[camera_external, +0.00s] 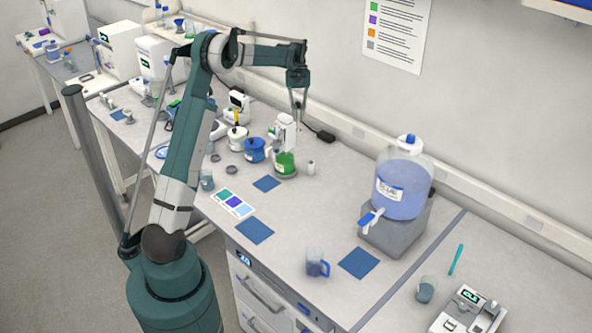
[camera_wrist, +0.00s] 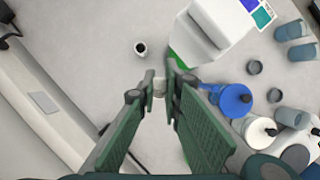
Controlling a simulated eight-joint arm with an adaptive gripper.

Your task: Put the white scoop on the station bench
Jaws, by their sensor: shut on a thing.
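My gripper (camera_wrist: 160,84) is shut on a small whitish piece, the white scoop (camera_wrist: 160,88), which shows only as a pale bit between the fingertips. Most of its shape is hidden by the fingers. In the external view my gripper (camera_external: 298,108) points down above the back of the bench, near the white stirrer stand, and the scoop is too small to make out there. The station bench (camera_external: 315,212) is the long light grey top, with bare room in its middle and front.
A green-filled vessel (camera_external: 284,164) stands under the white stand (camera_external: 286,128). Blue (camera_external: 254,150) and white (camera_external: 237,138) jars stand left of it. A small white vial (camera_external: 311,167) stands to its right. A large blue-filled jug (camera_external: 402,185) and a beaker (camera_external: 316,262) stand farther right.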

